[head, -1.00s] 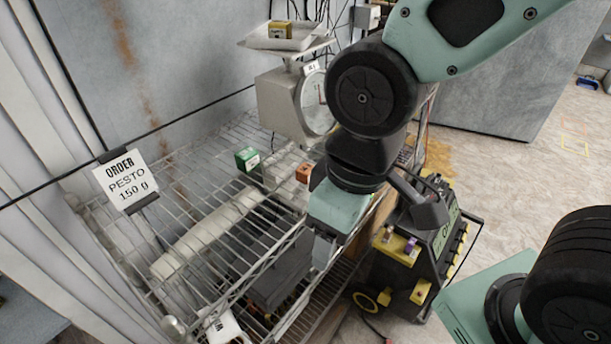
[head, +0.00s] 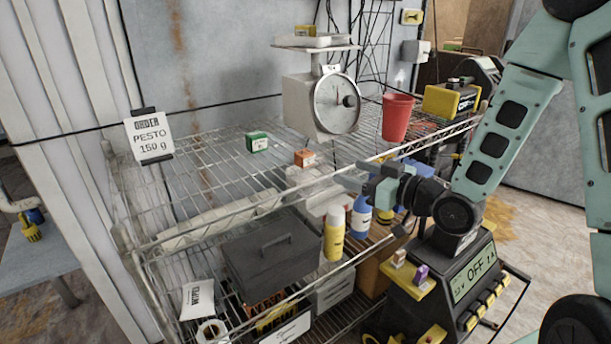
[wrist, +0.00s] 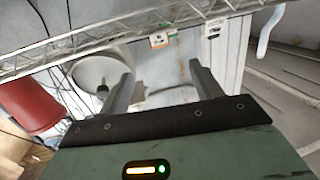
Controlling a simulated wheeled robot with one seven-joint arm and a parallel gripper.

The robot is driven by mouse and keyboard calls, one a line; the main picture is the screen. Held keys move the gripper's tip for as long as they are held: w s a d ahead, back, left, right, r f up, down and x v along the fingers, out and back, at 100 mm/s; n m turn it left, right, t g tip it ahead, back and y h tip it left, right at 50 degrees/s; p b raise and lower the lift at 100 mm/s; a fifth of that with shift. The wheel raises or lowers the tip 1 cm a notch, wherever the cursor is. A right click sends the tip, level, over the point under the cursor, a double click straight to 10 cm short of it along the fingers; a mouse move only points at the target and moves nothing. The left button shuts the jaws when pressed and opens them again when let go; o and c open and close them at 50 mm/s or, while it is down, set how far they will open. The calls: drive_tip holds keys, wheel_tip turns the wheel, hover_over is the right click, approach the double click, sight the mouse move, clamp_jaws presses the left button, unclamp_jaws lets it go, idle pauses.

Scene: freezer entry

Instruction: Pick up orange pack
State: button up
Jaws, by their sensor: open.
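The orange pack (head: 304,158) is a small box on the top wire shelf (head: 215,177), in front of the scale. In the wrist view the orange pack (wrist: 158,41) shows small near the top, beyond the fingers. My gripper (head: 360,178) is open and empty, to the right of the pack and apart from it, near the shelf's front edge. Its two fingers (wrist: 162,78) stand wide apart in the wrist view. A green pack (head: 257,142) sits to the left of the orange pack, and a yellow pack (head: 305,31) is on the scale pan.
A scale (head: 318,105) stands behind the orange pack, with a red cup (head: 397,117) to its right. A sign (head: 149,136) reads "ORDER PESTO 150 g". Bottles (head: 334,232) and a dark toolbox (head: 275,255) are on the lower shelf. The shelf's front rail (head: 240,211) borders the gripper's side.

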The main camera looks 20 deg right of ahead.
sight(304, 158)
drive_tip(key=x, duration=0.5)
drive_tip(key=p+x, duration=0.1)
drive_tip(key=x, duration=0.5)
drive_tip(key=r+x, duration=0.1)
drive_tip(key=x, duration=0.5)
drive_tip(key=shift+w+d+p, duration=0.1)
drive_tip(key=shift+w+p, duration=0.1)
drive_tip(key=shift+p, duration=0.2)
drive_tip(key=c, duration=1.1)
